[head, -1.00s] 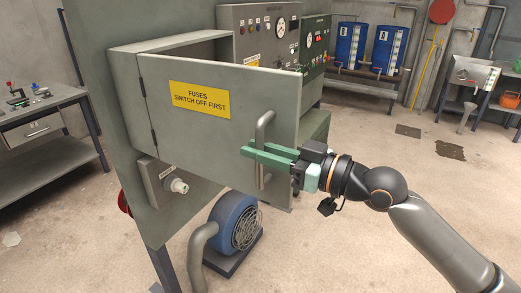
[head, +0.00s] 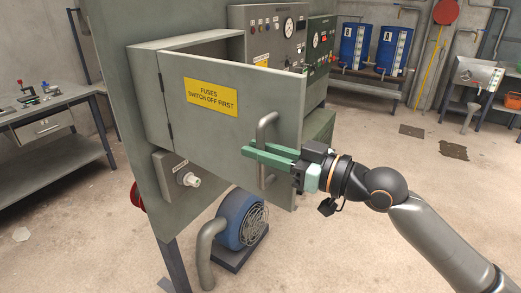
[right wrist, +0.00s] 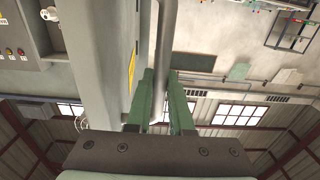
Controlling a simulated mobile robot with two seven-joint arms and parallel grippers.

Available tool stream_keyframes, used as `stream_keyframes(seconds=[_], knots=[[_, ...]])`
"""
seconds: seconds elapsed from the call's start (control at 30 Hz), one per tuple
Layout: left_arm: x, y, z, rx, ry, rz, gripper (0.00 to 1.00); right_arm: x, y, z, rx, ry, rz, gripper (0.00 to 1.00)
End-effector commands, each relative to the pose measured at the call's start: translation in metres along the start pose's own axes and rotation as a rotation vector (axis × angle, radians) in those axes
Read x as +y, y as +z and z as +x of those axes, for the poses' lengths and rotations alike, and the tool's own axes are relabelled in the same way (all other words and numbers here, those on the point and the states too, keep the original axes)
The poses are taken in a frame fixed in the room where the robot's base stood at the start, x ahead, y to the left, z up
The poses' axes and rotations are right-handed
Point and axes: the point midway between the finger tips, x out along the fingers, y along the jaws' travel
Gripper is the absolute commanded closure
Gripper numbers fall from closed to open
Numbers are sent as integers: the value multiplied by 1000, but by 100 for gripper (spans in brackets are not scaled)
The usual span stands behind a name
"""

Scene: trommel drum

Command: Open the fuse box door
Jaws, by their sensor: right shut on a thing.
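The fuse box door (head: 225,130) is grey, with a yellow label (head: 211,96) reading "FUSES SWITCH OFF FIRST". It stands partly open, hinged at its left edge, with a gap at the top between it and the fuse box (head: 150,85). The inside of the box is mostly hidden behind the door. My right gripper (head: 262,155) is shut on the upright door handle (head: 266,130), near the door's free edge. In the right wrist view the green fingers (right wrist: 163,105) stand on both sides of the handle bar (right wrist: 165,50). My left gripper is not in view.
A switch knob (head: 190,180) sticks out below the box. A blue blower (head: 238,218) with a grey pipe stands on the floor under the door. Control panels (head: 268,32) stand behind.

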Motion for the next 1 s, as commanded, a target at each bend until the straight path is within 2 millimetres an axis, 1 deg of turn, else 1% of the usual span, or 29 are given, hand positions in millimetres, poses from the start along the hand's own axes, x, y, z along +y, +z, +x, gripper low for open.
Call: stream_keyframes(seconds=[0.07,0.1,0.33,0.57,0.67,0.77,0.87,1.0], knots=[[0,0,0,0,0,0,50,0,0,0,1,0,0,100],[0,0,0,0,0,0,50,0,0,0,1,0,0,76],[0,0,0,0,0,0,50,0,0,0,1,0,0,50],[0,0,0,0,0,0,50,0,0,0,0,0,0,50],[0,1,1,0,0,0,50,1,1,-4,0,1,1,50],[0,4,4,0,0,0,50,1,2,-14,0,3,-1,50],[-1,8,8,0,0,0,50,1,4,-31,-2,4,-3,50],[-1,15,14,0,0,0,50,2,5,-59,-3,5,-3,50]])
